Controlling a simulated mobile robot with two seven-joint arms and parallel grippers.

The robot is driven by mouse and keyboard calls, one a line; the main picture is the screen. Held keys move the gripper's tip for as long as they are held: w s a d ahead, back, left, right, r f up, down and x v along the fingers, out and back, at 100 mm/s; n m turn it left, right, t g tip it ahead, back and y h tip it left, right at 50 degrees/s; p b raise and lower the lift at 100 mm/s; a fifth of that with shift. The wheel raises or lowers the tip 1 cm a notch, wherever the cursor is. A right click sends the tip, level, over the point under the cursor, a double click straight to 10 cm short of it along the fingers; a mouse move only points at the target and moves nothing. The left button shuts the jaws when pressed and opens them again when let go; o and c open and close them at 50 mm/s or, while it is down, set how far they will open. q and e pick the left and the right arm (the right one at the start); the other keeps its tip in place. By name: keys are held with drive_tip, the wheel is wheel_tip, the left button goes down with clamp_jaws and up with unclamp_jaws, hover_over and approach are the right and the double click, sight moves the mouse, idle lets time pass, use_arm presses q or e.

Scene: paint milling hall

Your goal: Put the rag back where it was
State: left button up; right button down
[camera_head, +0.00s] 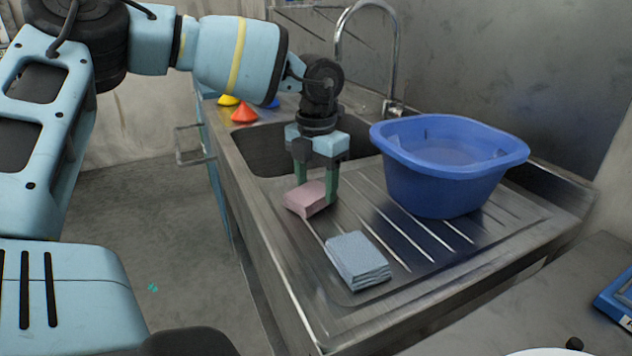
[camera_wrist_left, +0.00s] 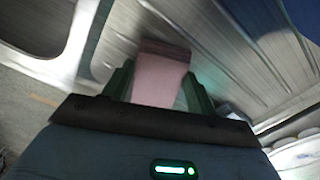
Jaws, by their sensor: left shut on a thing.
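A pink folded cloth, which looks like the rag (camera_head: 305,198), is between the fingers of my left gripper (camera_head: 316,190) over the left part of the ribbed steel drainboard (camera_head: 350,205). The left wrist view also shows the pink rag (camera_wrist_left: 158,80) between the two green fingers. My left gripper points down and is shut on it. I cannot tell whether the rag touches the drainboard or is just above it. A grey-blue stack of folded cloth (camera_head: 357,261) lies nearer the front of the drainboard, apart from the gripper. My right gripper is not in view.
A blue basin (camera_head: 440,190) stands on the drainboard, right of my gripper. The sink bowl (camera_head: 262,155) and tap (camera_head: 390,50) are behind. Yellow and red cone-shaped things (camera_head: 243,113) stand at the far left corner. The drainboard's front right part is bare.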

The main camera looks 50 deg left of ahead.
sight(316, 188)
use_arm(q)
drive_tip(key=shift+f, duration=0.15)
drive_tip(key=o, duration=1)
drive_tip(key=shift+o, duration=0.2)
drive_tip(key=shift+r, duration=0.2)
wheel_tip(316, 188, up, 12)
drive_tip(key=shift+p, duration=0.45)
